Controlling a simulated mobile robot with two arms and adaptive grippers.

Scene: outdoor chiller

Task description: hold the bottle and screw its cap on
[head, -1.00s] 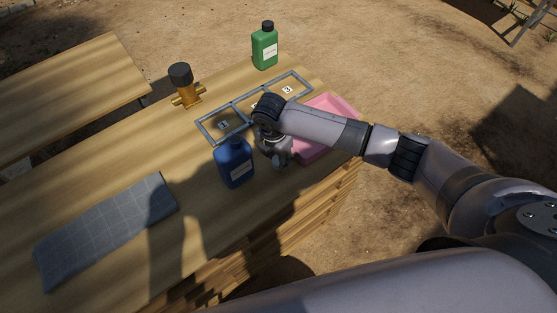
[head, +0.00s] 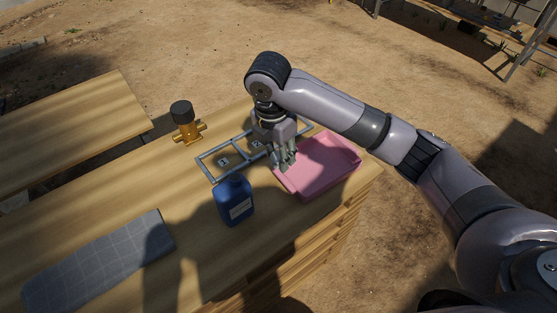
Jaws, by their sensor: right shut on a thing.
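A blue bottle (head: 236,203) with a pale label stands upright on the wooden table, left of the pink tray. No black cap shows on its top. My right gripper (head: 287,165) points down beside the left edge of the tray, to the right of the bottle and apart from it. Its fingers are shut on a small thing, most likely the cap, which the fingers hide. My left gripper is not in view.
A pink tray (head: 337,175) lies at the right. A grey numbered frame (head: 207,173) lies behind the bottle, partly hidden by my right gripper. A brass valve (head: 186,125) with a black top stands behind it. A grey cloth (head: 100,262) lies at front left.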

